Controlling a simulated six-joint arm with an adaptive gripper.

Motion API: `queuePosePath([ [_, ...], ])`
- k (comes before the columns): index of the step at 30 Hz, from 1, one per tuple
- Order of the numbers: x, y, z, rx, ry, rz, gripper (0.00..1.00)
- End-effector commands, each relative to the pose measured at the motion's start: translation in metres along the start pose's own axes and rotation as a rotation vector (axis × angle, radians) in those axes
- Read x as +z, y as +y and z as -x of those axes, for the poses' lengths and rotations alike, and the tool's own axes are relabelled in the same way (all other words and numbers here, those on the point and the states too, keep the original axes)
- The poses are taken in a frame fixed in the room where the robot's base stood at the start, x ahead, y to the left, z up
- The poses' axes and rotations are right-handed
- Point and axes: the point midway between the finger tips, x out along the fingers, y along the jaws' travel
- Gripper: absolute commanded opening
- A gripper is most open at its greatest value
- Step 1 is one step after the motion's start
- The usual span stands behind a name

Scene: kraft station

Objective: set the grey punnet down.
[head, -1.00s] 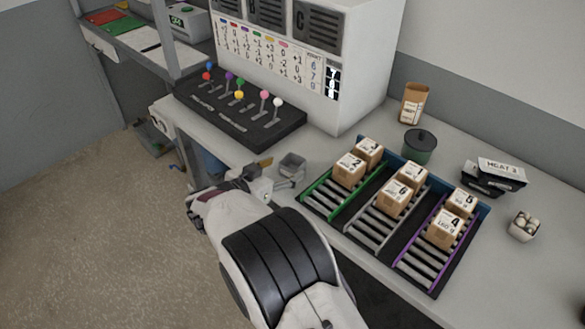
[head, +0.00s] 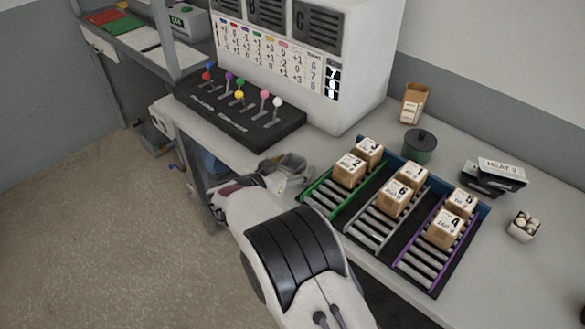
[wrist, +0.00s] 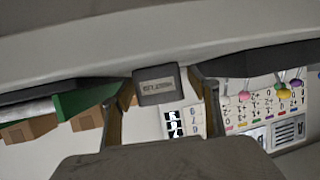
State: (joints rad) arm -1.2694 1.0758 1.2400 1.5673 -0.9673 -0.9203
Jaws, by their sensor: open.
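The grey punnet (head: 293,164) stands on the bench near its front edge, left of the green-railed lane, in the head view. In the wrist view, which looks upside down, a dark grey labelled box shape, apparently the punnet (wrist: 157,86), shows between my two fingers. My gripper (head: 277,170) is open, low at the bench edge and close beside the punnet. Gaps show between the fingers and the punnet in the wrist view. My gripper and arm hide part of its near side in the head view.
A roller rack with green, grey and purple lanes (head: 420,268) holds several cardboard boxes just right of the punnet. A black lever panel (head: 240,122) is behind and left. A dark green pot (head: 420,147) and a white punnet (head: 523,226) stand farther right.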

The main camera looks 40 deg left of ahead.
Motion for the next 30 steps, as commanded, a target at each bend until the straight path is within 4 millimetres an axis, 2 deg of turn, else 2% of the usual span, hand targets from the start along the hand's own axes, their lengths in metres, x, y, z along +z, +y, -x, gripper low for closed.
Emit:
queuePosePath([
  [7, 0.000, 0.000, 0.000, 0.000, 0.000, 0.000, 0.60],
  [8, 0.000, 0.000, 0.000, 0.000, 0.000, 0.000, 0.55],
  [9, 0.000, 0.000, 0.000, 0.000, 0.000, 0.000, 0.44],
  [12, 0.000, 0.000, 0.000, 0.000, 0.000, 0.000, 0.23],
  [23, -0.001, 0.000, 0.001, 0.000, 0.000, -0.001, 0.21],
  [30, -0.013, 0.000, 0.005, 0.000, 0.001, -0.003, 0.21],
])
